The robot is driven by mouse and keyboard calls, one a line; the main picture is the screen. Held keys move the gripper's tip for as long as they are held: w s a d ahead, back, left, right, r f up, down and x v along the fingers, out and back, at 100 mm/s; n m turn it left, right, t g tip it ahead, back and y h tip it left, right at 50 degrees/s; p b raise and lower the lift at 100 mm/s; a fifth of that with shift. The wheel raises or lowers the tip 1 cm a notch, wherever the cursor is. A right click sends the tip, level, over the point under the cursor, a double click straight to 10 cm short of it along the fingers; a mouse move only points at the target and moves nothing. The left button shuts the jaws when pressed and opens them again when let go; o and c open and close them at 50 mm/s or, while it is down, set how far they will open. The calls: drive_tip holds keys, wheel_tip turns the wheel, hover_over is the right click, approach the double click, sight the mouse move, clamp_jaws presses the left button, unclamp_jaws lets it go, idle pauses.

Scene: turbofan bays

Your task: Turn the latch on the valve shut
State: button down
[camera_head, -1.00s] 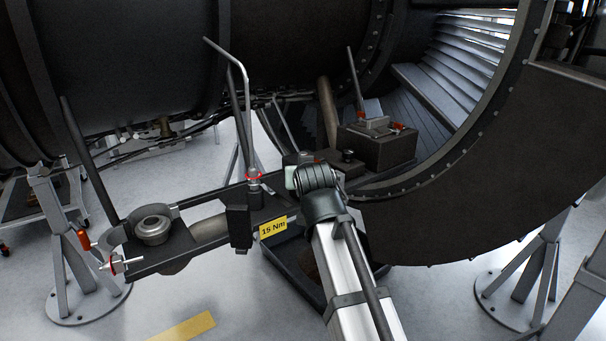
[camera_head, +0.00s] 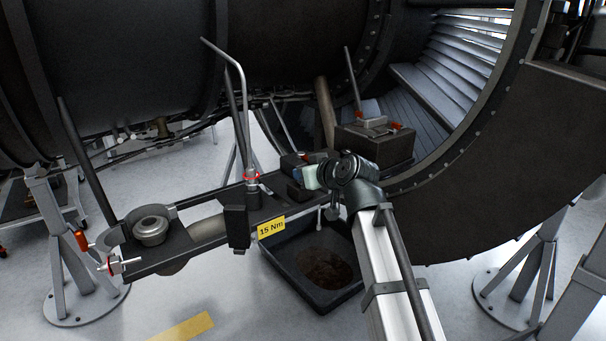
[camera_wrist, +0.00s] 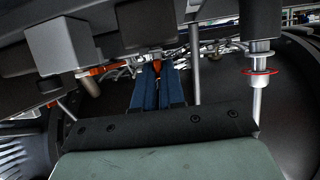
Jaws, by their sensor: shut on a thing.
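In the wrist view my gripper (camera_wrist: 157,76) has two blue fingers, closed around a small orange latch (camera_wrist: 157,65). The latch sits just below a dark housing (camera_wrist: 145,20), which appears to be the valve body. In the head view my gripper (camera_head: 297,168) is at the right end of the dark bracket, beside the pale pad of my wrist. My arm hides most of the fingers and the latch there. I cannot tell the latch's exact angle.
A dark box (camera_head: 374,150) with red-tipped parts stands behind my wrist. A bent grey pipe with a red ring (camera_head: 252,176) rises left of the gripper. A yellow "15 Nm" tag (camera_head: 271,228) hangs on the bracket. A dark tray (camera_head: 290,268) lies below.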

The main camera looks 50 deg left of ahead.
drive_tip(key=shift+w+a+r+n+g, duration=0.1)
drive_tip(key=shift+a+r+n+g, duration=0.1)
drive_tip(key=shift+n+g, duration=0.35)
drive_tip(key=c, duration=1.2)
unclamp_jaws()
drive_tip(key=shift+f, duration=0.15)
drive_tip(key=shift+d, duration=0.1)
drive_tip(key=shift+d, duration=0.4)
drive_tip(key=v, duration=1.3)
